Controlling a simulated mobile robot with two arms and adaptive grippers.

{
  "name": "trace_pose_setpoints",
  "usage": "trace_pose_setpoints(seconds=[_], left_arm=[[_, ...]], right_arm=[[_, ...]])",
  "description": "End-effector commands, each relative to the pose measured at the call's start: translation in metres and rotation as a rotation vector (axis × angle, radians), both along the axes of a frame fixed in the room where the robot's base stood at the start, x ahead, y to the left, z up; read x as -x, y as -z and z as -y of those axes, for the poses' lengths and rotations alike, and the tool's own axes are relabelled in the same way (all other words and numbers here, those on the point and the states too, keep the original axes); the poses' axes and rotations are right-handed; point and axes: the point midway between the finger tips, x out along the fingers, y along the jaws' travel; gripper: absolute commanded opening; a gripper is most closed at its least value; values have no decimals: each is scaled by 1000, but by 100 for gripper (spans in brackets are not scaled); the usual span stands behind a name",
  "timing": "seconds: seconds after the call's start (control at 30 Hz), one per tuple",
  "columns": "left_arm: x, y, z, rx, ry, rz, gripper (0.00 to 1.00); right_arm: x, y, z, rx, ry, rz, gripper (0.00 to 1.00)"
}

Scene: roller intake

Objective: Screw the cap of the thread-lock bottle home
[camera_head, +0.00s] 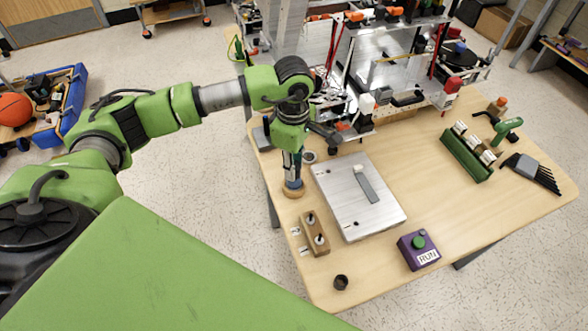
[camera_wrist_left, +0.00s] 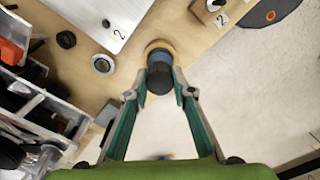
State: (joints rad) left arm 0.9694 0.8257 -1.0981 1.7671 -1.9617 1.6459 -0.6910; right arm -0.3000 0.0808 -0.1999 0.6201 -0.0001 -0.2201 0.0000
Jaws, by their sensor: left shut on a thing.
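The thread-lock bottle (camera_head: 293,183) stands upright in a round wooden holder (camera_head: 293,192) near the left edge of the table. In the left wrist view the bottle is blue (camera_wrist_left: 160,57), with its dark cap (camera_wrist_left: 159,80) on the side towards the camera. My left gripper (camera_head: 292,160) points straight down over the bottle. Its green fingers (camera_wrist_left: 160,88) are closed on both sides of the cap. Whether the cap sits tight on the bottle cannot be told. My right gripper is not in view.
A grey metal plate (camera_head: 350,215) lies right of the bottle. A wooden block with two pegs (camera_head: 314,235), a dark cup (camera_head: 341,282) and a purple RUN button box (camera_head: 419,250) are nearer the front. The roller machine (camera_head: 385,70) stands behind.

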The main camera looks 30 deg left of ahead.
Motion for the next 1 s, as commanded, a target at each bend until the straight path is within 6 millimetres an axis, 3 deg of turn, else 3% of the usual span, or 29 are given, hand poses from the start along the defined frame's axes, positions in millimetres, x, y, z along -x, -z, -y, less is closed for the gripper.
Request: trace_pose_setpoints(seconds=[0.23,0.27,0.3,0.67,1.0], left_arm=[[0,-1,0,0,22,1,0],[0,-1,0,0,22,1,31],[0,-1,0,0,21,1,41],[0,-1,0,0,6,0,42],[0,-1,1,1,-420,1,42]], right_arm=[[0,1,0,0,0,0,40],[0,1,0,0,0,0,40],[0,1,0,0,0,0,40],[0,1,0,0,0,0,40],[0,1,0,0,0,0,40]])
